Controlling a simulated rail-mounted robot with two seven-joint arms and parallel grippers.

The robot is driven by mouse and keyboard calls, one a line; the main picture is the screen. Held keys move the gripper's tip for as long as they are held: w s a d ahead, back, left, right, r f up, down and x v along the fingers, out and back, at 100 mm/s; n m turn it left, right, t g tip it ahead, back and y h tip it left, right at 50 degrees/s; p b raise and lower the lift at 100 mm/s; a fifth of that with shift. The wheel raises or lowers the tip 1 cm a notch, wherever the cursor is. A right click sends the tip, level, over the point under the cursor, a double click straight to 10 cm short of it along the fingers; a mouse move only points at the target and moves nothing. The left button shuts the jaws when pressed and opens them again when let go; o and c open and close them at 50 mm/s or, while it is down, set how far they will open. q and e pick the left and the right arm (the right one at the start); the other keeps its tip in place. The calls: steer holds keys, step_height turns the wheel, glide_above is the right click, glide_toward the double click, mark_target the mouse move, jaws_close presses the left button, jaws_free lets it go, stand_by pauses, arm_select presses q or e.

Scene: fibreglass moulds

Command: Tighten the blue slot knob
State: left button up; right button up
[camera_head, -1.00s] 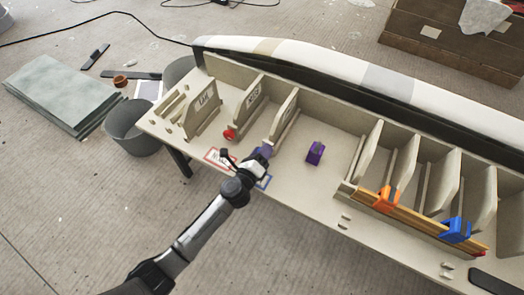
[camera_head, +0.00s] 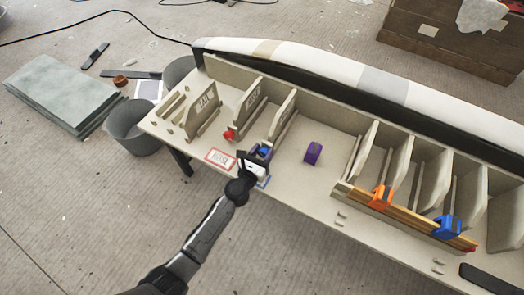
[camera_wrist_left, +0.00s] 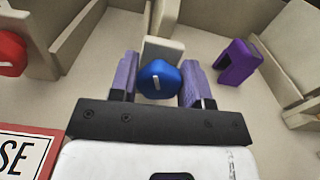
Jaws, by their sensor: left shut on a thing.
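The blue slot knob (camera_head: 265,151) is at the front end of a pale upright rib on the bench, and a light slot mark shows on its face. In the left wrist view the knob (camera_wrist_left: 160,80) sits between the purple-padded fingers of my left gripper (camera_wrist_left: 160,84). In the head view my left gripper (camera_head: 260,153) is at the knob, shut on it. The contact of the pads with the knob's sides is hard to see. My right gripper is in neither view.
A red knob (camera_head: 229,134) is to the left on the neighbouring rib. A purple clamp (camera_head: 313,153) stands to the right. Orange (camera_head: 380,197) and blue (camera_head: 447,226) clamps sit on the wooden strip. A red-framed label (camera_head: 220,157) lies on the bench front.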

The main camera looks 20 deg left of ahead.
arm_select(q)
steer(key=m, duration=0.5)
steer(key=shift+d+m, duration=0.15)
steer(key=shift+m, duration=0.15)
steer(key=m+p, duration=0.1)
steer(key=m, duration=0.3)
steer(key=shift+d+m, duration=0.1)
steer(key=shift+m, duration=0.2)
steer(key=m+p, duration=0.1)
steer(key=m, duration=0.4)
steer(key=shift+d+f+p, duration=0.1)
steer(key=shift+p, duration=0.3)
steer(key=m+p, duration=0.1)
steer(key=m, duration=0.4)
steer(key=shift+f+p, duration=0.2)
steer(key=shift+p, duration=0.15)
steer(key=shift+m, duration=0.3)
steer(key=o, duration=0.9)
